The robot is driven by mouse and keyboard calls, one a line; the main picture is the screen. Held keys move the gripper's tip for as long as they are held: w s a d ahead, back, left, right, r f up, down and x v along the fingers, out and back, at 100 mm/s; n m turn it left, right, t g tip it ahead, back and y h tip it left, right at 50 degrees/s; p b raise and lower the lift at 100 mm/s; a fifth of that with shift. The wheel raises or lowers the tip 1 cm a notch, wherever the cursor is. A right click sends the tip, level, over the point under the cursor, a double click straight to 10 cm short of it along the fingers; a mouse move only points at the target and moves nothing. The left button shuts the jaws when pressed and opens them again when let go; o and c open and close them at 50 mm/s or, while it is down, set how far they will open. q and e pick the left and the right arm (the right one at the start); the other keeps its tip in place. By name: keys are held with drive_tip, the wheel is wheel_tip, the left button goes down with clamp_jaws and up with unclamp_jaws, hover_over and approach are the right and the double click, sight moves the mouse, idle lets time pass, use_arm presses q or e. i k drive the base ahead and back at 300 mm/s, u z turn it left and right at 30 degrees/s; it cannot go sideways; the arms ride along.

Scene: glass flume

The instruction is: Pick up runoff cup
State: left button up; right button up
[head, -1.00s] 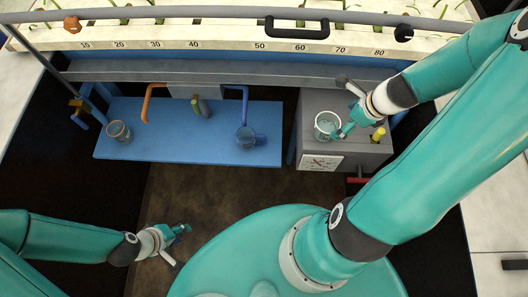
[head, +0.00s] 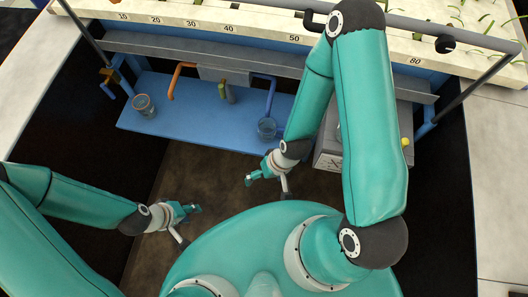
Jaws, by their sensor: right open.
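I cannot tell which cup is the runoff cup. A clear cup with an orange rim (head: 143,105) stands at the left of the blue shelf. A bluish clear cup (head: 266,128) stands at the shelf's right, below a blue pipe. A third cup, on the grey box, is almost wholly hidden behind my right arm. My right gripper (head: 267,187) is open and empty, in front of the shelf, nearer to me than the bluish cup and apart from it. My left gripper (head: 190,226) is open and empty over the dark floor at lower left.
The blue shelf (head: 200,118) has bare room between its two cups. An orange pipe (head: 172,82) and a blue pipe (head: 270,95) hang over it. The grey box (head: 326,160) with a dial stands at right. The flume (head: 200,38) with its rail runs behind.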

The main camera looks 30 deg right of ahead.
sight(142, 103)
drive_tip(key=z, duration=1.4)
drive_tip(key=i, duration=0.1)
drive_tip(key=u, duration=2.95)
drive_tip(key=i, duration=0.9)
drive_tip(key=z, duration=0.55)
